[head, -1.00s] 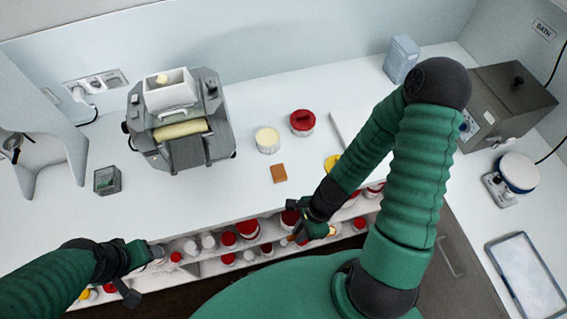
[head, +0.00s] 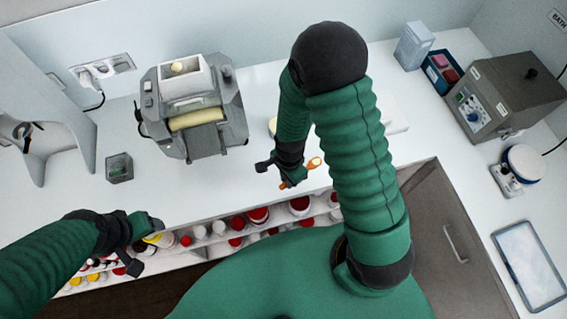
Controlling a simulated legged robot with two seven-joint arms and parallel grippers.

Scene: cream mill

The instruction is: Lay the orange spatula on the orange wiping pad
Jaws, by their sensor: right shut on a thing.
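My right gripper (head: 286,178) is shut on the orange spatula (head: 314,163), near the front edge of the white counter. The spatula's orange-and-pale end sticks out to the right of the fingers. The orange wiping pad is hidden now, apparently behind my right arm; the earlier frame shows a small orange-brown square on the counter in front of the jars. My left gripper (head: 146,246) is open and empty, with its fingers wide apart, by the front edge of the counter at the left.
A grey mill (head: 196,112) with a cream roller stands at the back. Jars fill the shelf (head: 180,258) below the counter. A grey bath (head: 505,92) and a tablet-like tray (head: 529,264) are at the right.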

